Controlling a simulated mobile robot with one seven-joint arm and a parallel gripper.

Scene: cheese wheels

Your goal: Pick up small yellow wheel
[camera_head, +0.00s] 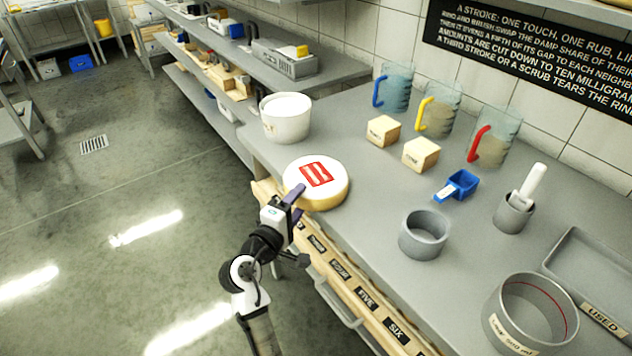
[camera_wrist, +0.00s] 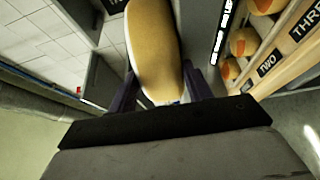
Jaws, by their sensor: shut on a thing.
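A round wheel with a cream top and a yellow side (camera_head: 333,192) is at the front left corner of the grey counter, with a red-and-white label on top. My gripper (camera_head: 297,197) reaches it from the front left. In the wrist view the wheel's yellow side (camera_wrist: 155,48) stands between the purple fingers of my gripper (camera_wrist: 160,88), which is shut on it. The fingertips are partly hidden by the wheel. I cannot tell whether the wheel touches the counter or is held just above it.
A white bucket (camera_head: 286,118) stands close behind the wheel. Two wooden blocks, jugs with coloured handles, a blue scoop (camera_head: 457,185) and a grey cup (camera_head: 423,234) stand to the right. Numbered slots (camera_head: 365,297) line the counter's front; orange-yellow wheels (camera_wrist: 243,42) show there.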

